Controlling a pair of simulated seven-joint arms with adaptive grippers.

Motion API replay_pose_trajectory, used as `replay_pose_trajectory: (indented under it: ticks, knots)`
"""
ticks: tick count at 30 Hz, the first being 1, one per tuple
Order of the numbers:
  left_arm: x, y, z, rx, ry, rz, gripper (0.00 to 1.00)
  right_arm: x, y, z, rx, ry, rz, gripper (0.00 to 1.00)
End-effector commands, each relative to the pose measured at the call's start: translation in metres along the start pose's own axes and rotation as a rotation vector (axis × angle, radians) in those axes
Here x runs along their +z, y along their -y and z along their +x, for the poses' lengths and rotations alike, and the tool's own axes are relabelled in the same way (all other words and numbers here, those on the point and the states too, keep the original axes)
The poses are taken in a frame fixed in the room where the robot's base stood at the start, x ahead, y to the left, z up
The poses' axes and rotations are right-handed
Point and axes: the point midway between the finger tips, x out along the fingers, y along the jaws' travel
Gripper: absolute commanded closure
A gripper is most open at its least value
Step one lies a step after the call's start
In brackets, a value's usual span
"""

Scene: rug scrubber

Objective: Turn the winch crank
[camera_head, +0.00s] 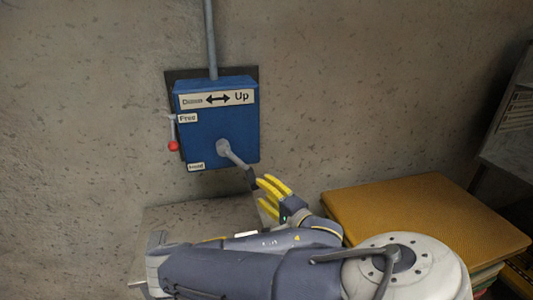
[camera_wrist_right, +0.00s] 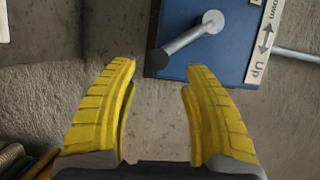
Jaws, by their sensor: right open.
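The blue winch box (camera_head: 215,128) is mounted on the wall, with a "Down/Up" arrow label at its top. The grey winch crank (camera_head: 233,155) comes out of the box's lower front and points down to the right, ending in a dark knob (camera_head: 251,179). My right gripper (camera_head: 268,192) is open and empty, just below and right of the knob. In the right wrist view the yellow fingers stand apart (camera_wrist_right: 160,80), with the crank (camera_wrist_right: 190,40) and its black knob (camera_wrist_right: 157,59) ahead between the fingertips. I see no contact. My left gripper is not in view.
A lever with a red ball (camera_head: 173,146) hangs at the box's left side, between labels "Free" and "Hold". A grey pipe (camera_head: 211,40) rises from the box. A stack with an orange-yellow top (camera_head: 430,225) stands at right, near a grey panel (camera_head: 510,120).

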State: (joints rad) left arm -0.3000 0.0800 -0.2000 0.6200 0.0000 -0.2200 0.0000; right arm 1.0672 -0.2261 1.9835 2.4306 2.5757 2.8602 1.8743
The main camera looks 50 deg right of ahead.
Motion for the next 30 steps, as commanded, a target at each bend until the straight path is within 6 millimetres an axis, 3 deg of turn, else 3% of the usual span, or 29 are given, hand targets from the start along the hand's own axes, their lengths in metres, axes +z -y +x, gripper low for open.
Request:
replay_pose_trajectory:
  ticks: [16, 23, 26, 30]
  knots:
    - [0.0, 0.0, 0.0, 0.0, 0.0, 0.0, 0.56, 0.001, 0.0, -0.006, 0.0, 0.001, 0.0, 0.49]
    - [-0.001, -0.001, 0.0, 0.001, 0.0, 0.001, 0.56, -0.004, -0.015, -0.017, 0.04, -0.003, -0.012, 0.76]
    - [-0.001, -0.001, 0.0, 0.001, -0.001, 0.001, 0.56, -0.014, -0.024, -0.026, 0.076, -0.004, -0.052, 0.88]
    - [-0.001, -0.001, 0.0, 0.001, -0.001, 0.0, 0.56, -0.031, -0.021, -0.03, 0.118, 0.028, -0.174, 1.0]
